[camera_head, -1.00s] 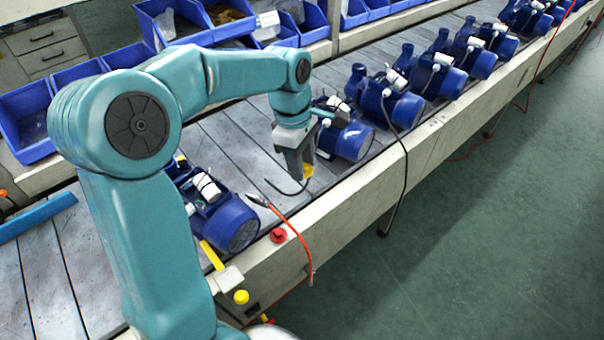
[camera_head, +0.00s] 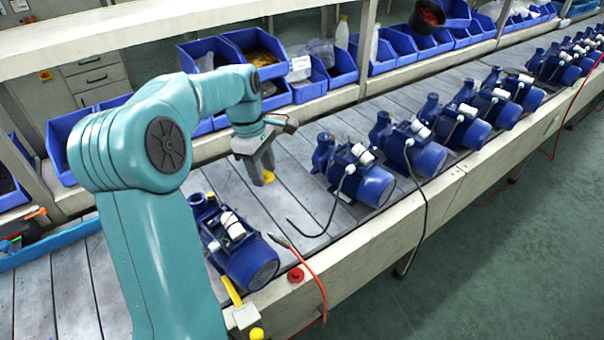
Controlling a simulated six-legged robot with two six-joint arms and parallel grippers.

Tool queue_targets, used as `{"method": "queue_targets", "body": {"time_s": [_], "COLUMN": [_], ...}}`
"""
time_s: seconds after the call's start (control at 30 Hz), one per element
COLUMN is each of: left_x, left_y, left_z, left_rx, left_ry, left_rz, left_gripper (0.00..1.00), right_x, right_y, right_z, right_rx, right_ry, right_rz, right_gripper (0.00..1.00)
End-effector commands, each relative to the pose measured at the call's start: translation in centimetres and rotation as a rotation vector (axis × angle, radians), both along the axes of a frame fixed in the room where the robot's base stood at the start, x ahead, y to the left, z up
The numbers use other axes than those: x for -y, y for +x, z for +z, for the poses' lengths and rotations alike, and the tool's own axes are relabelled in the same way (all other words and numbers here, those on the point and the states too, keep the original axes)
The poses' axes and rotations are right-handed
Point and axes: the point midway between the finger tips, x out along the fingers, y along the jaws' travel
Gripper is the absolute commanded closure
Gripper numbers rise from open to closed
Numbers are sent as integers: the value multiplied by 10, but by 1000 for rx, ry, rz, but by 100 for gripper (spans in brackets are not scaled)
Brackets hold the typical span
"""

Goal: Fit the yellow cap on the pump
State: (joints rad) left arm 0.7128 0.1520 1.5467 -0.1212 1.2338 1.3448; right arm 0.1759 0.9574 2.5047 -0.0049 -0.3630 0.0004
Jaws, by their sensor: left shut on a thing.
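My left gripper (camera_head: 264,173) is shut on a small yellow cap (camera_head: 268,177), of which only the lower part shows below the fingers. It holds the cap above the grey conveyor, behind and slightly right of the nearest blue pump (camera_head: 237,246). That pump lies with its motor end toward the front right; my left arm stands close to its left side. A second blue pump (camera_head: 352,172) stands to the right of the gripper, apart from it. I cannot tell from this view which pump the cap belongs to. My right gripper is not in view.
More blue pumps (camera_head: 411,144) stand in a row toward the back right. Black and red cables hang over the conveyor's front edge (camera_head: 345,268). A red button (camera_head: 296,274) sits on that edge. Blue bins (camera_head: 262,62) line the shelf behind.

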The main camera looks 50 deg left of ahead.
Motion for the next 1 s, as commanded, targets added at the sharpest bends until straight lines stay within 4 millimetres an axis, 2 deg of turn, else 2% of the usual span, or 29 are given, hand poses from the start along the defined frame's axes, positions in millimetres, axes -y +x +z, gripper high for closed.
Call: {"method": "queue_targets", "body": {"time_s": [0.03, 0.2, 0.4, 0.5, 0.67, 1.0], "left_x": [-16, -58, -88, -95, -99, -99], "left_y": [-15, -63, -114, -131, -143, -143], "left_z": [8, 15, 20, 21, 20, 1], "left_rx": [-1, 0, 3, 5, 7, 8], "left_ry": [2, 3, 5, 5, 7, 6], "left_rz": [55, 216, 356, 396, 425, 425], "left_gripper": [83, 83, 83, 83, 83, 83], "right_x": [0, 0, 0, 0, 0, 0], "right_y": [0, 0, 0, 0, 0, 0], "right_z": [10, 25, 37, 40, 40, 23], "right_rx": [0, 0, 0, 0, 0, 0], "right_ry": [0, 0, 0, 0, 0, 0], "right_rz": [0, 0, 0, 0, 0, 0], "right_gripper": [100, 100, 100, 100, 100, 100]}}
